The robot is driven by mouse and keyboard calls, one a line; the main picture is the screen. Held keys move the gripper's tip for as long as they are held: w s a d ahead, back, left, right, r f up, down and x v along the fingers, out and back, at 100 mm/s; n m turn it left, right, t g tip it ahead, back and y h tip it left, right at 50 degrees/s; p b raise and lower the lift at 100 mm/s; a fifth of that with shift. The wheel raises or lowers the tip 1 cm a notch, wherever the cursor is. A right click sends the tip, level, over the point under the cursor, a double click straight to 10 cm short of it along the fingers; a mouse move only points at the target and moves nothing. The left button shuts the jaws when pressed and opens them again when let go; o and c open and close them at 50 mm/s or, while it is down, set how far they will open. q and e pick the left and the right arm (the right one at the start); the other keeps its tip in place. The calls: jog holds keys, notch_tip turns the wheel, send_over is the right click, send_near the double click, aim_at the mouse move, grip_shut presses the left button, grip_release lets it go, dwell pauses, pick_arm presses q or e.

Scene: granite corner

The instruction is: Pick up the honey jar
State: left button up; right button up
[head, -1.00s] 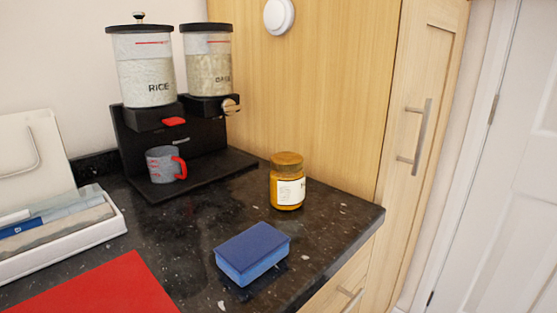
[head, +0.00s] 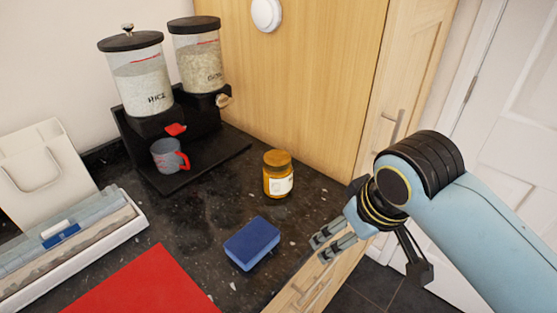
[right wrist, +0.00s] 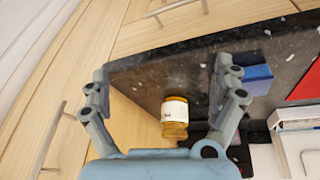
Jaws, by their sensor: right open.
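The honey jar (head: 278,174) is amber with a brown lid and a white label. It stands upright on the dark granite counter (head: 213,205), near the right edge by the wooden panel. My right gripper (head: 321,247) is at the counter's right edge, to the right of and nearer than the jar, apart from it. In the right wrist view the gripper (right wrist: 162,92) is open and empty, with the jar (right wrist: 175,115) seen beyond and between its fingers. My left gripper is not in view.
A blue sponge (head: 252,243) lies in front of the jar, close to the gripper. A grey mug (head: 166,157) stands under the rice dispenser (head: 143,85). A red mat (head: 145,287) and a white tray (head: 133,227) are at left. The wooden panel (head: 300,90) rises behind the jar.

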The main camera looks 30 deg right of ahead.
aim_at(280, 157)
jog(key=w+r+m, duration=0.1)
jog(key=w+r, duration=0.1)
jog(key=w, duration=0.4)
jog(key=w+a+r, duration=0.1)
jog(key=w+r, duration=0.1)
jog(key=w, duration=0.5)
jog(key=w+a+r+m, duration=0.1)
jog(key=w+r, duration=0.1)
jog(key=w, duration=0.4)
jog(key=shift+w+r+m+t, duration=0.3)
jog(key=shift+w+r+t, duration=0.05)
jog(key=shift+t, duration=0.05)
jog(key=x, duration=0.5)
jog(key=shift+w+f+p, duration=0.1)
jog(key=shift+w+p, duration=0.05)
jog(key=shift+p, duration=0.2)
jog(key=shift+a+p+x, duration=0.15)
jog(key=shift+x, duration=1.2)
jog(key=shift+a+p+x, duration=0.1)
jog(key=shift+p+x, duration=0.05)
jog(key=shift+x, duration=1.15)
jog(key=shift+w, duration=0.15)
jog(key=c, duration=1.7)
